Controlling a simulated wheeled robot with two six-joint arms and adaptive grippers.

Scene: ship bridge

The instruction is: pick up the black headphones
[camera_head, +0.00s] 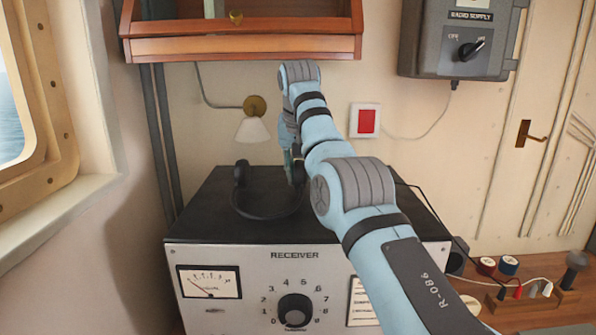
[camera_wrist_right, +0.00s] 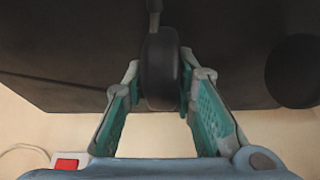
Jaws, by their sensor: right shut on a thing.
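The black headphones (camera_head: 264,216) lie on the black top of the receiver (camera_head: 296,255), with the band curving toward the front. The left ear cup (camera_head: 241,171) stands free. My right gripper (camera_head: 292,160) reaches down at the right ear cup, partly hidden by my own arm. In the right wrist view my right gripper (camera_wrist_right: 160,75) has its teal-padded fingers on both sides of one ear cup of the headphones (camera_wrist_right: 161,60), shut on it. The other cup shows at the right edge there. I cannot see any clear gap under the headphones. My left gripper is not in view.
A wooden shelf (camera_head: 245,47) hangs above the receiver. A wall lamp (camera_head: 253,129) and a red switch (camera_head: 366,121) are on the wall behind. A grey radio supply box (camera_head: 462,38) hangs at upper right. Spools and cables (camera_head: 508,266) lie at right.

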